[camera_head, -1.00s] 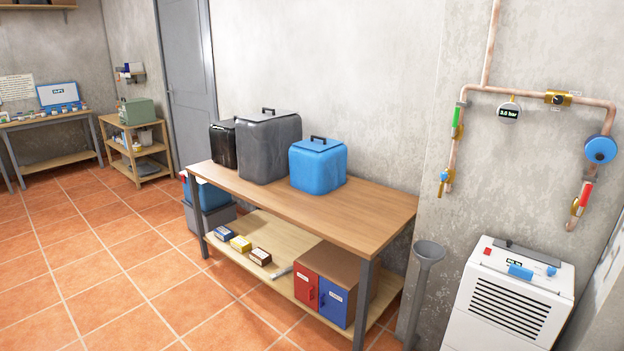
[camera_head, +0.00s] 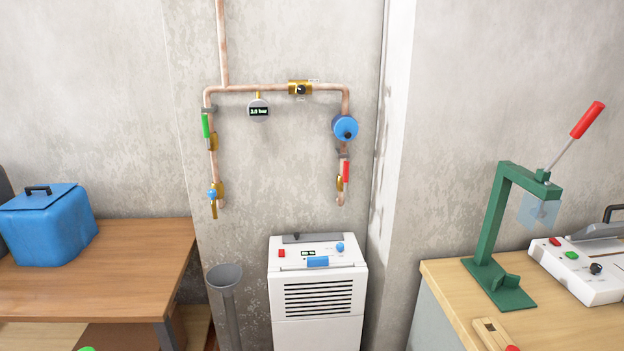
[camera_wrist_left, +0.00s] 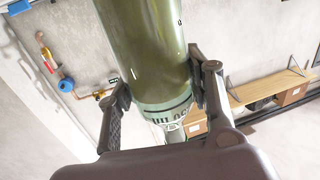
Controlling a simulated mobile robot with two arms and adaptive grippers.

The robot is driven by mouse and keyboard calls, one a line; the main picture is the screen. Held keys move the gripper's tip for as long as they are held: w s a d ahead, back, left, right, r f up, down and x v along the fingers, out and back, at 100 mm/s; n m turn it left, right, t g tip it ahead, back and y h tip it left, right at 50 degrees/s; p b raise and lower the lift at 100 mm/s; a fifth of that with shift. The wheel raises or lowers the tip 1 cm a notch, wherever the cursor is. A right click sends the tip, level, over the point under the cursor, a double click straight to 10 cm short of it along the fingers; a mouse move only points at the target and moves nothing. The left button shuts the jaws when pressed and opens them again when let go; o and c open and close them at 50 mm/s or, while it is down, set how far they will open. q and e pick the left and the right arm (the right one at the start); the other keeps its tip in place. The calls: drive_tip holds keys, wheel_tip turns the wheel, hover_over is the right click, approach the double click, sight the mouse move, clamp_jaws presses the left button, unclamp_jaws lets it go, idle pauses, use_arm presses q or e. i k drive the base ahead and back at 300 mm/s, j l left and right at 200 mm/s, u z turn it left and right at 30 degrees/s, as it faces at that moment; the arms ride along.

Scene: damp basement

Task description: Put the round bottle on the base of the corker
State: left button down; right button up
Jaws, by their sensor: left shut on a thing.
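The corker (camera_head: 489,225) has a green frame and a red-tipped lever, and stands on the wooden bench at the right of the head view. Its flat green base (camera_head: 512,297) is bare, with a small raised green rest on it. In the left wrist view my left gripper (camera_wrist_left: 158,82) is shut on a green glass bottle (camera_wrist_left: 143,40), a finger on each side. The bottle's wide round body runs out of the top of the picture; its narrower part with dark lettering lies between the fingers and the palm. My right gripper is in neither view.
A white machine (camera_head: 580,270) stands right of the corker, and a small wooden item (camera_head: 492,334) lies in front. A white dehumidifier (camera_head: 317,290) and grey funnel pipe (camera_head: 226,283) stand between this bench and the left table (camera_head: 150,250). Copper pipes (camera_head: 270,89) run along the wall.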

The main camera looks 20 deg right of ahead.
sight(510, 295)
drive_tip(key=i+z, duration=0.15)
drive_tip(key=z, duration=0.3)
drive_tip(key=i+j+z, duration=0.1)
drive_tip(key=z, duration=0.3)
drive_tip(key=i+j+z, duration=0.15)
drive_tip(key=z, duration=0.3)
drive_tip(key=i+j+z, duration=0.1)
drive_tip(key=z, duration=0.3)
drive_tip(key=j, duration=0.1)
